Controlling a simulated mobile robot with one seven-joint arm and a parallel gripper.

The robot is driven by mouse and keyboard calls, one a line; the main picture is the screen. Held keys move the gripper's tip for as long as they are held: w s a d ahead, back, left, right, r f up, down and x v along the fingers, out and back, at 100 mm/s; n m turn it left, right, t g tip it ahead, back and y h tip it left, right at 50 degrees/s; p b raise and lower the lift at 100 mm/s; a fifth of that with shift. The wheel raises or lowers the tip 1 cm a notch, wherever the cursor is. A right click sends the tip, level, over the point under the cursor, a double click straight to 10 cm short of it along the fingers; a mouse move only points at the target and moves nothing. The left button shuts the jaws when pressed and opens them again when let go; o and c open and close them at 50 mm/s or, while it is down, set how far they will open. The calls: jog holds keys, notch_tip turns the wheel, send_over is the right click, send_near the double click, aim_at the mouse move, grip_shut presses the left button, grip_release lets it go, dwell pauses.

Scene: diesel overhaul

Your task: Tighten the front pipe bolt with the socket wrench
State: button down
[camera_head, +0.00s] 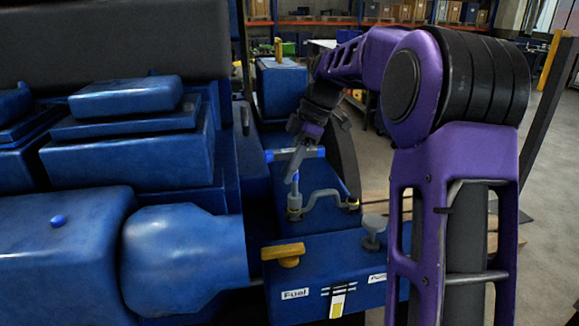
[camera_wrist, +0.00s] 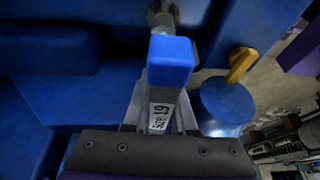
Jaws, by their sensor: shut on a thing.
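The socket wrench (camera_head: 311,153) has a blue handle with a pale label, and a grey shank runs down from it. Its lower end meets the left end of a grey bent pipe (camera_head: 322,193) on the blue engine block. The bolt there is covered, and I cannot tell whether the socket is fully seated. My gripper (camera_head: 301,141) is shut on the handle from above. In the wrist view the blue handle (camera_wrist: 171,58), marked 19, lies between the fingers of my gripper (camera_wrist: 160,118). A round grey fitting (camera_wrist: 163,18) shows beyond it.
A yellow lever (camera_head: 284,253) and a grey knob (camera_head: 374,228) stand on the blue block near the Fuel label (camera_head: 295,294). Large blue engine housings (camera_head: 185,255) fill the left. Open floor and shelves (camera_head: 405,12) lie behind.

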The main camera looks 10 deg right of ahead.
jog(key=shift+f, duration=0.3)
jog(key=shift+r, duration=0.1)
jog(key=shift+d+f+m+t+b, duration=0.15)
jog(key=shift+m+t+b, duration=0.35)
jog(key=shift+m+b, duration=0.5)
jog(key=m, duration=0.2)
jog(key=m+t+b, duration=0.1)
jog(key=m, duration=0.1)
jog(key=shift+w+t+h, duration=0.2)
jog(key=shift+t+h, duration=0.1)
jog(key=shift+d+m, duration=0.1)
jog(key=shift+m, duration=0.5)
jog(key=shift+n+p, duration=0.3)
jog(key=shift+n, duration=0.1)
jog(key=c, duration=1.3)
grip_release()
grip_shut()
